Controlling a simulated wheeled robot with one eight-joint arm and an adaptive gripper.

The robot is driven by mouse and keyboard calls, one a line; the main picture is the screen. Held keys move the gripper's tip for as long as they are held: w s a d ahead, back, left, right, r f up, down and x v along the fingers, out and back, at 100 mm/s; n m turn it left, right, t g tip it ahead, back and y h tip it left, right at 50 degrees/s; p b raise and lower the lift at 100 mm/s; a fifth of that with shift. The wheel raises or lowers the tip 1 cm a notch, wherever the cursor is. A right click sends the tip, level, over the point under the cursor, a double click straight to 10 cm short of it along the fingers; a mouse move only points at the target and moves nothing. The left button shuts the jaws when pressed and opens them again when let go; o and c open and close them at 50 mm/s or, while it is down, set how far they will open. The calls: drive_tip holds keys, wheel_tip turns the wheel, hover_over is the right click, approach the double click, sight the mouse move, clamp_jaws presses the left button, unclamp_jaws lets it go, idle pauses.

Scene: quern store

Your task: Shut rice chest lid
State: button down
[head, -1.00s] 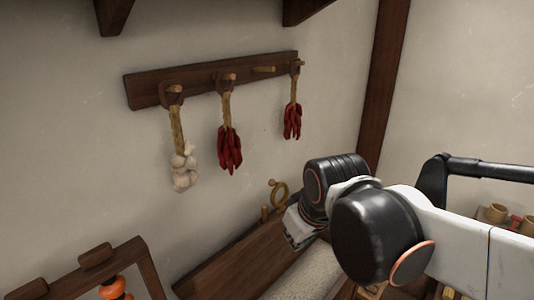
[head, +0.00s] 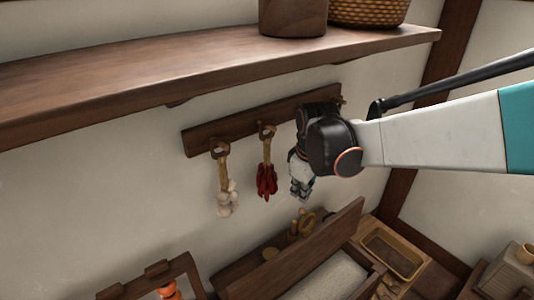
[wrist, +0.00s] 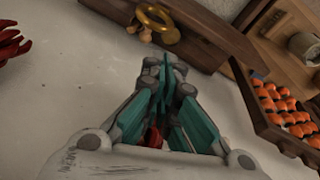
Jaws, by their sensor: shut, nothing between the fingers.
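The rice chest (head: 375,276) stands at the bottom of the head view, with pale rice (head: 330,280) showing inside. Its brown wooden lid (head: 300,252) stands raised and tilted along the wall side. In the wrist view, the dark board at the top looks like the lid (wrist: 215,35). My gripper (head: 300,192) is above the lid, in front of the wall by the peg rack, apart from the lid. In the wrist view its teal fingers (wrist: 165,62) are together and point towards the board, with nothing held. The chest's near-left part is cut off by the frame.
A peg rack (head: 235,128) holds garlic (head: 226,198) and red chillies (head: 266,180) close left of my gripper. A thick shelf (head: 200,75) juts out above. A brass ring (head: 307,222) and pegs stand behind the lid. A tray (head: 392,250) lies right of the chest.

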wheel_tip(320, 180, down, 9)
drive_tip(key=w+p, duration=0.2)
drive_tip(key=shift+w+a+f, duration=0.15)
drive_tip(key=shift+w+a, duration=0.1)
drive_tip(key=shift+w, duration=0.05)
idle(0.3)
idle(0.4)
